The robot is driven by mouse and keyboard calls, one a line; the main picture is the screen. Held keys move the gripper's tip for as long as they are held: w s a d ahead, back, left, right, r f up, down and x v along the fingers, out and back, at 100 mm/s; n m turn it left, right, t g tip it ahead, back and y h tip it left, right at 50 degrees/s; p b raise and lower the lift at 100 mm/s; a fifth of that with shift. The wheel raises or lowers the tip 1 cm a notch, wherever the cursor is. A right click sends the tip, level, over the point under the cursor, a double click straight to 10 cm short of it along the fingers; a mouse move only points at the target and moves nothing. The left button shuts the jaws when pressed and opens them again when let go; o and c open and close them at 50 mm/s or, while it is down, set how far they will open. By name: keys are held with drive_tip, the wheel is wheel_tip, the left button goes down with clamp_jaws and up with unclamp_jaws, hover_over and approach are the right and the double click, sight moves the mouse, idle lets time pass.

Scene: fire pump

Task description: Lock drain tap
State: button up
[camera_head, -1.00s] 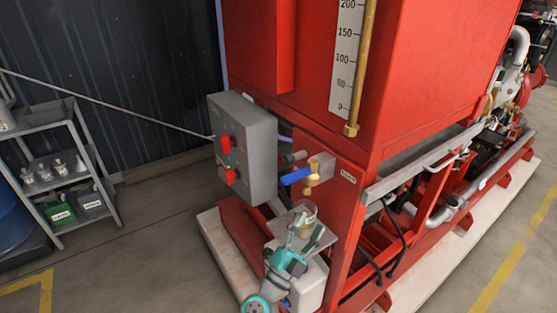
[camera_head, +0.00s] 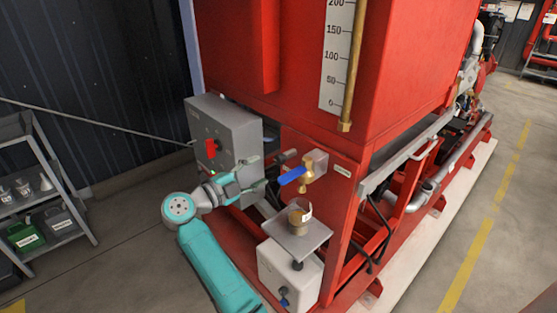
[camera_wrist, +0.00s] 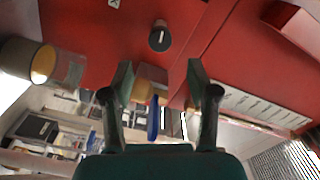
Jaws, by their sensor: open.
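The drain tap (camera_head: 308,182) is brass with a blue lever (camera_head: 293,175), mounted on the red frame below the tank. The lever points left and slightly down in the head view. In the wrist view the blue lever (camera_wrist: 153,118) and the brass body (camera_wrist: 150,75) lie between my fingers, farther off. My gripper (camera_head: 264,172) is open and empty, left of the tap and apart from it in the head view; it also shows in the wrist view (camera_wrist: 158,78).
A grey control box (camera_head: 222,135) with a red switch (camera_head: 211,148) stands close behind my gripper. A grey shelf (camera_head: 50,205) stands at left. Floor at right is clear.

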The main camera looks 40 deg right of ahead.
sight(278, 161)
drive_tip(key=d, duration=0.9)
drive_tip(key=shift+w+d, duration=0.1)
drive_tip(key=shift+w, duration=0.05)
clamp_jaws()
